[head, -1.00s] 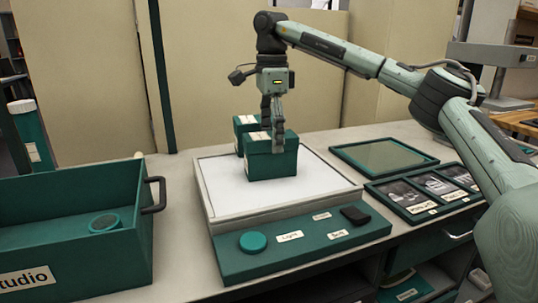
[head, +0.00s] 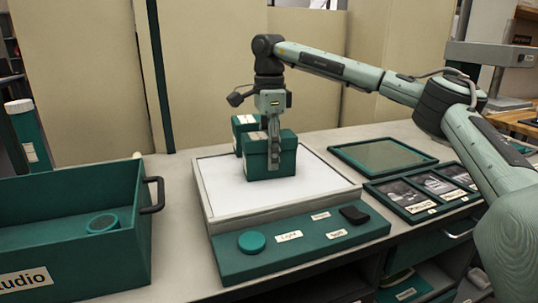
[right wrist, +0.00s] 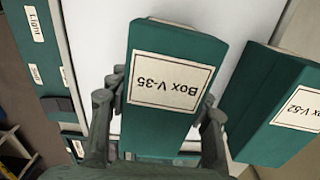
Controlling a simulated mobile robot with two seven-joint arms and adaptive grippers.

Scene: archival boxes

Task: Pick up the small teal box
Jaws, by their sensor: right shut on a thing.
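A teal box with a cream label reading "Box V-35" (right wrist: 160,120) stands on the white top of the light table. In the head view it is the nearer, lower of two teal boxes (head: 257,162). My right gripper (head: 272,155) points straight down over it and is shut on it, with one finger along its near side. In the right wrist view the fingers (right wrist: 165,92) lie on both sides of this box. The box appears to rest on the surface. My left gripper is in no view.
A second teal box, "Box V-52" (right wrist: 268,105), stands close behind the held one. The light table (head: 222,190) has a teal control panel in front. A large open teal bin (head: 70,262) stands left; framed prints (head: 425,192) lie right.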

